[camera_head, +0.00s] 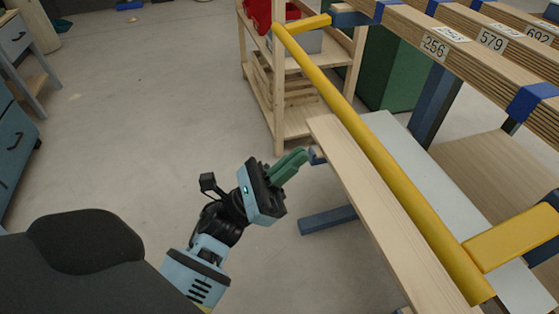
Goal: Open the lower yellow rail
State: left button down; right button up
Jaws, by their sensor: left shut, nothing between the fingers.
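The yellow rail (372,148) runs as a long bar from the upper middle of the head view down to the lower right. Yellow arms join it to the rack at its far end and near end. It lies above a pale wooden plank (362,200) and a light grey panel. My left gripper (301,158) has green fingers that are shut and empty. It is left of the rail, by the plank's far end, apart from the rail. Whether its tips touch the blue part there I cannot tell. My right gripper does not show.
Numbered wooden beams (435,45) with blue fittings fill the upper right. A wooden shelf (278,100) with a red bin (262,14) stands behind. A green cabinet (392,70) is beyond the rail. Blue drawers (14,150) stand at left. The grey floor between is clear.

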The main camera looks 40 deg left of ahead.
pick_arm(q)
notch_tip(320, 180, up, 7)
jog(key=w+d+p, duration=0.1)
jog(key=w+d, duration=0.1)
jog(key=w, duration=0.1)
jog(key=shift+d+r, duration=0.15)
jog(key=shift+r, duration=0.05)
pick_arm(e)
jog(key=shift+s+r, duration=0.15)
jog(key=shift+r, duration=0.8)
